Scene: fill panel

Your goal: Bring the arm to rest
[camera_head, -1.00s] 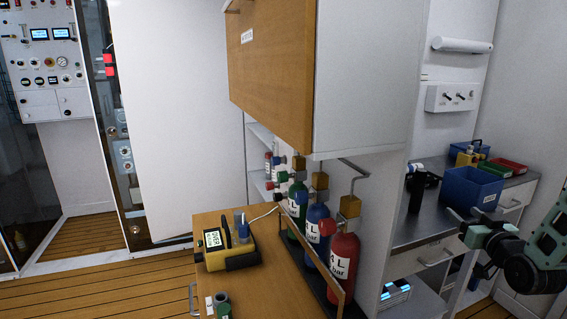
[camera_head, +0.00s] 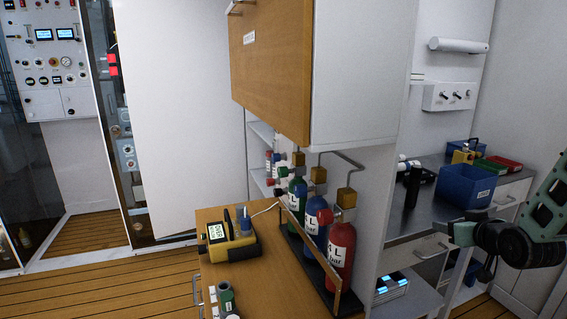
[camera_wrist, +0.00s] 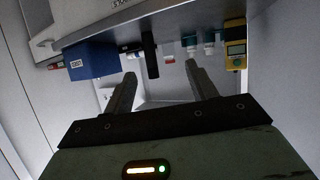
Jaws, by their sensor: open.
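My arm shows at the right edge of the head view, with my gripper (camera_head: 462,232) pointing left in front of the side bench. In the wrist view my gripper (camera_wrist: 160,76) has its two fingers well apart, with nothing held between them. Past the fingers are a blue bin (camera_wrist: 90,60), a black upright object (camera_wrist: 150,55) and a yellow device (camera_wrist: 235,45); they appear upside down and apart from the fingers. In the head view the blue bin (camera_head: 464,186) stands on the bench, just beyond my gripper.
A wooden-topped cabinet (camera_head: 235,285) carries a yellow meter (camera_head: 228,245). Green, blue and red gas cylinders (camera_head: 341,255) stand beside it behind a rail. An overhead wooden cabinet (camera_head: 270,70) hangs above. The metal bench (camera_head: 430,205) is close to my arm. Open floor (camera_head: 90,290) lies at left.

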